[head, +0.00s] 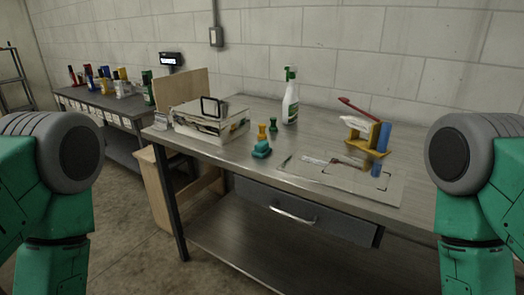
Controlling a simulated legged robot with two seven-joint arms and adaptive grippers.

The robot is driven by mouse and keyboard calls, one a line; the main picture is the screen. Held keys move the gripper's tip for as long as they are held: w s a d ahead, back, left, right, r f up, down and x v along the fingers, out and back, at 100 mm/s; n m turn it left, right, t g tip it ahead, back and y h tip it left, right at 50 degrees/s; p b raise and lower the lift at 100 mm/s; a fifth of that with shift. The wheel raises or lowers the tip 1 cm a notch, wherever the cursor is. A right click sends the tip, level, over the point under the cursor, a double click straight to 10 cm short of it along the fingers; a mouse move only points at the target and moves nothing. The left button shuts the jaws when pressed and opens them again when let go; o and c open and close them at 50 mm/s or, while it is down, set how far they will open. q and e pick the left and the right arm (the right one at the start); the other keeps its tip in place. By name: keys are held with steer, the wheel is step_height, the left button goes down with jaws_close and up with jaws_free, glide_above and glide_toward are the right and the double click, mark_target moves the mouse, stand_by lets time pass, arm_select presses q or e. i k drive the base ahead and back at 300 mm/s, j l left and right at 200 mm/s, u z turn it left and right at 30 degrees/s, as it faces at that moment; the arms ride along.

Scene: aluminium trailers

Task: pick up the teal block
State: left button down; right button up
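A small teal block (261,149) sits on the metal workbench (225,160), near its front edge and left of the middle. Its outline is uneven and small in the picture, so its exact shape is hard to tell. A yellow piece (262,132) stands right behind it; I cannot tell whether they touch. A green piece (273,125) stands a little farther back. My green arm links show at the left and right edges, well apart from the block. Neither gripper is in view.
A metallic box (210,122) stands left of the block. A spray bottle (290,98) stands behind. A yellow holder (364,132), a blue cylinder (383,138) and a flat sheet (345,178) lie to the right. A drawer (300,210) hangs under the bench top.

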mark_target(261, 149)
steer(key=i+j+z, duration=0.15)
steer(key=i+j, duration=0.2)
steer(key=i+j+z, duration=0.15)
steer(key=i+j, duration=0.2)
steer(key=j, duration=0.2)
steer(key=i+j+z, duration=0.15)
steer(key=i+j, duration=0.15)
steer(key=j, duration=0.2)
